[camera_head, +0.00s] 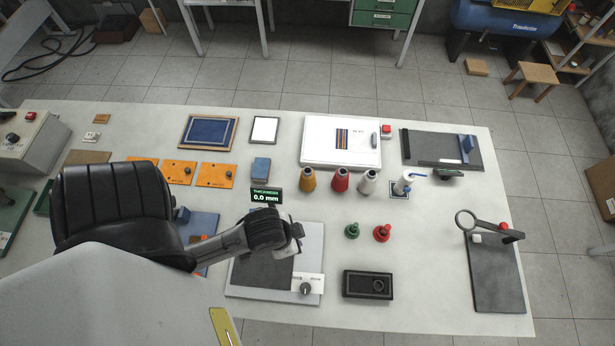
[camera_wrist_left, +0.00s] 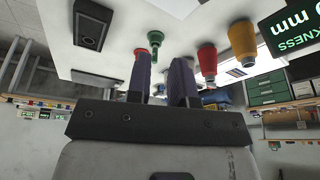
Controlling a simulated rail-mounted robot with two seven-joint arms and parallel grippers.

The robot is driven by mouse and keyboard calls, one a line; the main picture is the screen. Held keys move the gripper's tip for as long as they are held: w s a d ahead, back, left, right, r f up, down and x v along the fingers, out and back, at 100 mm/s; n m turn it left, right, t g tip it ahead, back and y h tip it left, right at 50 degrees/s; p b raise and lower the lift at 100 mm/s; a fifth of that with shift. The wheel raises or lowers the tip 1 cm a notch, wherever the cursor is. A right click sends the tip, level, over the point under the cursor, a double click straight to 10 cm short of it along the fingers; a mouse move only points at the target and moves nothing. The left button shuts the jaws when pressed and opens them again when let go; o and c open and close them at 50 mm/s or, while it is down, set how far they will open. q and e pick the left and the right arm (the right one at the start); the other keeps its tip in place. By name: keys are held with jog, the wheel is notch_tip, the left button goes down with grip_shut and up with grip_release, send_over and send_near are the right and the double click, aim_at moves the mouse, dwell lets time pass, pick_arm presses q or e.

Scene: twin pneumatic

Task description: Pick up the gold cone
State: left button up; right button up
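The gold cone (camera_head: 308,180) stands upright on the table, leftmost in a row with a red cone (camera_head: 340,180) and a silver cone (camera_head: 368,182). In the left wrist view the gold cone (camera_wrist_left: 242,40) shows at upper right, beside the red cone (camera_wrist_left: 207,62). My left gripper (camera_head: 298,238) is over the table, nearer to me than the gold cone and apart from it. In the left wrist view its two dark fingers (camera_wrist_left: 164,68) stand apart with nothing held between them. My right gripper is not in view.
A thickness display (camera_head: 265,197) stands just left of the gold cone. A white box (camera_head: 340,143) lies behind the cones. Small green (camera_head: 352,230) and red (camera_head: 382,233) pieces stand in front, near a black tray (camera_head: 368,285).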

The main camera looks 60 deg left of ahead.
pick_arm(q)
jog(key=o, duration=0.9)
jog(key=shift+o, duration=1.4)
